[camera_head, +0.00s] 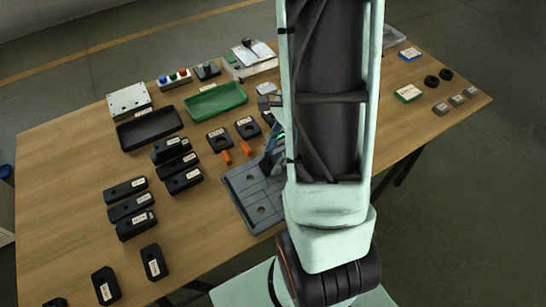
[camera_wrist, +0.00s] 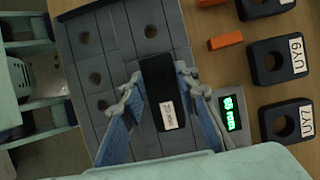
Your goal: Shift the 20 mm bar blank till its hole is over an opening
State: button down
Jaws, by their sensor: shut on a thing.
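The bar blank (camera_wrist: 158,75) is a black block with a white label, seen in the wrist view. It lies over a grey plate (camera_wrist: 122,55) made of several sections with round openings. My gripper (camera_wrist: 158,84) is shut on the bar, one blue-padded finger on each side. I cannot make out the bar's hole, nor whether an opening is under it. Openings show left of the bar and above it. In the head view the plate (camera_head: 240,189) shows left of my arm, which hides most of the gripper and the bar.
A small box with a green display (camera_wrist: 232,113) stands right of the gripper. Labelled black blocks with holes (camera_wrist: 293,47) and an orange block (camera_wrist: 225,42) lie further right. In the head view, black blocks (camera_head: 130,206), a black tray (camera_head: 150,128) and a green tray (camera_head: 216,100) occupy the table.

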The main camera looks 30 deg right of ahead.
jog(key=c, duration=1.4)
grip_release()
jog(key=v, duration=1.2)
jog(key=shift+w, duration=0.1)
